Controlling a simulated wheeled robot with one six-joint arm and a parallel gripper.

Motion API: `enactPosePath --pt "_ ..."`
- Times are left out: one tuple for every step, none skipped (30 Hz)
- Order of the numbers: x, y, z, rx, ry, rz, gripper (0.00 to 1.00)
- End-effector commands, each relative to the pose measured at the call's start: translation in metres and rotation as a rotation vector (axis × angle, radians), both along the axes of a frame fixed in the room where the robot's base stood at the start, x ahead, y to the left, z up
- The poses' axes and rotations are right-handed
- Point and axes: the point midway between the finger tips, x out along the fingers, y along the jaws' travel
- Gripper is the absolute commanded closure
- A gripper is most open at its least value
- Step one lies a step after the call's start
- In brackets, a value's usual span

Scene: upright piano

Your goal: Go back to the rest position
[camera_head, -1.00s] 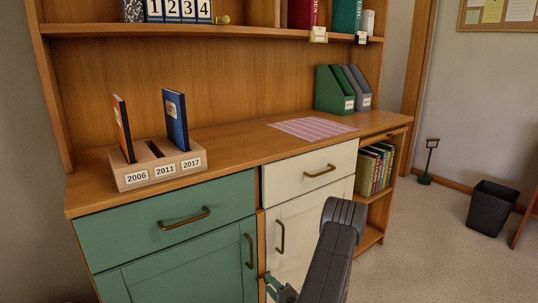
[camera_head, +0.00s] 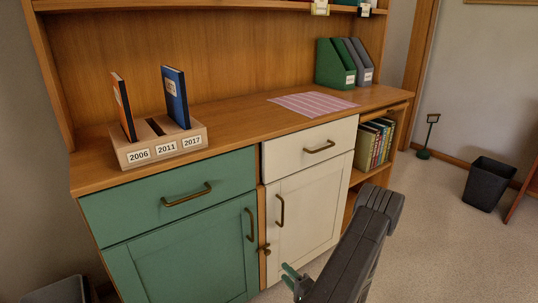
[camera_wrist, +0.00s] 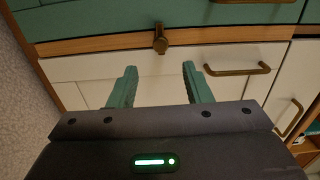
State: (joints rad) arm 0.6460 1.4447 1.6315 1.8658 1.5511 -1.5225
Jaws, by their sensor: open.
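My gripper (camera_head: 290,272) is in front of the lower white door in the head view, at the end of my dark arm. Its two green fingers show in the wrist view (camera_wrist: 160,85), spread apart with nothing between them. A small brass knob (camera_head: 265,249) sits on the wooden strip between the green door (camera_head: 185,265) and the white door (camera_head: 305,215). The knob also shows in the wrist view (camera_wrist: 160,42), beyond the fingertips and apart from them. Both doors and both drawers are closed.
The desk top holds a wooden slot holder (camera_head: 160,146) with an orange and a blue book, a pink striped sheet (camera_head: 313,104) and file holders (camera_head: 335,62). Books (camera_head: 372,145) fill an open shelf at right. A black bin (camera_head: 488,183) stands on the carpet.

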Motion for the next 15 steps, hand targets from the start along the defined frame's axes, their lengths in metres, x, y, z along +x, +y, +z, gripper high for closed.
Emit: enactPosePath --pt "0.007 0.006 -0.002 -0.002 -0.003 0.004 0.55" --pt "0.011 0.009 -0.002 -0.002 -0.003 0.005 0.55" --pt "0.017 0.013 -0.002 -0.002 -0.002 0.004 0.55" --pt "0.021 0.016 -0.002 -0.002 -0.002 0.005 0.55" --pt "0.026 0.02 -0.002 -0.002 -0.002 0.004 0.55" --pt "0.031 0.024 -0.002 -0.002 -0.002 0.004 0.55" --pt "0.036 0.027 -0.002 -0.002 -0.003 0.004 0.55" --pt "0.04 0.03 -0.002 -0.002 -0.003 0.004 0.55" --pt "0.046 0.035 -0.002 -0.002 -0.004 0.005 0.55" --pt "0.051 0.038 -0.002 -0.003 -0.005 0.003 0.55" --pt "0.056 0.041 -0.002 -0.003 -0.004 0.004 0.55" --pt "0.062 0.046 -0.002 -0.002 -0.003 0.003 0.55" --pt "0.066 0.049 -0.002 -0.002 -0.003 0.004 0.55" --pt "0.071 0.053 -0.002 -0.002 -0.004 0.004 0.55" --pt "0.078 0.057 -0.002 -0.003 -0.005 0.004 0.55"
